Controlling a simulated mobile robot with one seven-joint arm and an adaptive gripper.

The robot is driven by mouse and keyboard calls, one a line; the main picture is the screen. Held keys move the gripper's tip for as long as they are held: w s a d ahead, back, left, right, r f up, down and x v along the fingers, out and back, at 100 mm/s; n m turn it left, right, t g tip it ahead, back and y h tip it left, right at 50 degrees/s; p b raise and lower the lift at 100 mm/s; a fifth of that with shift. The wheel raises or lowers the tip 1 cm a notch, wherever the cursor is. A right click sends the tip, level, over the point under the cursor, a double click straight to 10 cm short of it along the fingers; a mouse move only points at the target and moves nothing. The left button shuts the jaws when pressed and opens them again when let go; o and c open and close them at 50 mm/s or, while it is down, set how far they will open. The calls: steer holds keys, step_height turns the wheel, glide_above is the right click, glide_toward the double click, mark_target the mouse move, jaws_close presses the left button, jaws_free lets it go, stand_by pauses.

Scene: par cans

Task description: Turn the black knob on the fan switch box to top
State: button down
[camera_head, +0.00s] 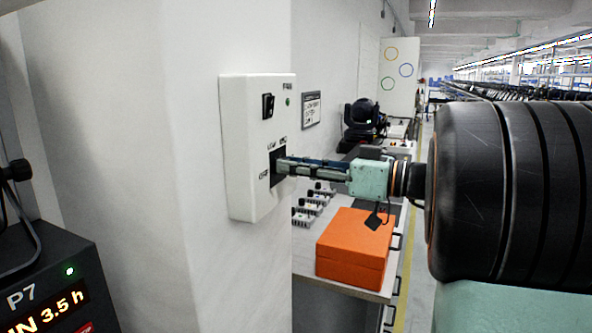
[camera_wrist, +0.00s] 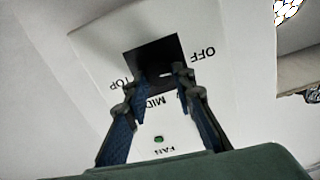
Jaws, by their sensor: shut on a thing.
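The white fan switch box (camera_head: 258,130) is fixed to the pale wall in the head view. My gripper (camera_head: 283,167) reaches it from the right, with its fingertips at the dark plate low on the box's face. In the wrist view the box (camera_wrist: 90,60) appears upside down, with OFF, MID, TOP and FAN printed on it. My gripper (camera_wrist: 156,82) has one finger on each side of the black knob (camera_wrist: 157,76), shut on it. The knob blends into the black square plate (camera_wrist: 150,48), and its pointing direction cannot be told.
A black rocker switch (camera_head: 268,106) and a green lamp (camera_head: 288,102) sit higher on the box. An orange case (camera_head: 353,248) stands on the bench below my gripper. A dark unit with an orange display (camera_head: 50,290) is at lower left. An aisle runs behind at right.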

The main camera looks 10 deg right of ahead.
steer(key=shift+f+m+p, duration=0.15)
steer(key=shift+m+p, duration=2.55)
steer(key=shift+m, duration=3.15)
steer(key=shift+f+m+p, duration=0.15)
steer(key=shift+m+p, duration=2.5)
steer(key=shift+m, duration=3.15)
steer(key=shift+f+m+p, duration=0.15)
steer(key=shift+m+p, duration=2.55)
steer(key=shift+m, duration=3.15)
steer(key=shift+f, duration=0.1)
steer(key=c, duration=1.7)
jaws_free()
